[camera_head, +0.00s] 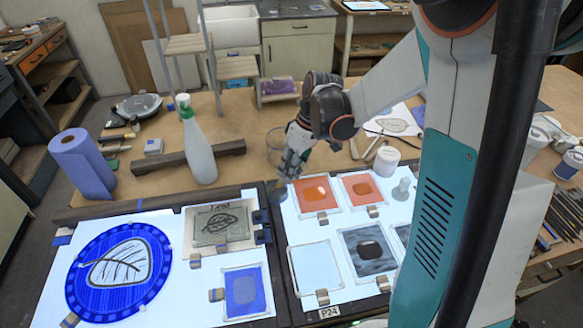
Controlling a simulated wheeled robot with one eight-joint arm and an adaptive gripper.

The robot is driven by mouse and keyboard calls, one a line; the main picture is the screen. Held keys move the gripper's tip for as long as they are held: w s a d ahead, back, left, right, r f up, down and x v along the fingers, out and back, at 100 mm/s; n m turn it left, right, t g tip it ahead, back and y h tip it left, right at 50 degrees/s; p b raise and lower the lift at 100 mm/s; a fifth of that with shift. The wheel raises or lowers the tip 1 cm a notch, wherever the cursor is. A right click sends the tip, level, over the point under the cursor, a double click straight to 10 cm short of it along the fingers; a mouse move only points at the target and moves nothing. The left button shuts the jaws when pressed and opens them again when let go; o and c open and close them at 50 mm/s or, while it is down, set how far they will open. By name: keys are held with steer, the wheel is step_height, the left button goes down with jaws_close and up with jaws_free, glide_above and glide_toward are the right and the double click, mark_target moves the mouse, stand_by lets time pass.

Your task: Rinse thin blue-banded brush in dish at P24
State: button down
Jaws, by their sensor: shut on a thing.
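My gripper (285,176) is low over the back edge of the light panels, near the gap between the left and right panel. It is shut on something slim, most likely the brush. The fingers hide most of it, and I cannot make out a blue band or the tip. The P24 label (329,312) is at the front edge of the right panel, well in front of my gripper. A pale round rim (372,323), possibly the dish, is cut off by the bottom edge to the right of the label.
Orange glass tiles (315,194), a clear tile (316,267) and a dark tile lie on the right panel. A spray bottle (198,150) and a blue roll (82,165) stand behind the left panel. Several brushes and tools (565,215) lie at the far right.

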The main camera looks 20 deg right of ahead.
steer(key=shift+w+d, duration=0.2)
steer(key=shift+w, duration=0.1)
steer(key=shift+s+d+r+p, duration=0.3)
steer(key=shift+r+p, duration=0.05)
steer(key=shift+r, duration=0.25)
steer(key=shift+s+d+r+p, duration=0.3)
steer(key=shift+d+r+p, duration=0.1)
steer(key=shift+r, duration=0.2)
steer(key=shift+s+d+r+p, duration=0.25)
steer(key=shift+s+r+p, duration=0.1)
steer(key=shift+r, duration=0.25)
steer(key=shift+w+r+p, duration=0.1)
steer(key=shift+r+p, duration=1.3)
steer(key=shift+r, duration=0.8)
steer(key=shift+r, duration=0.1)
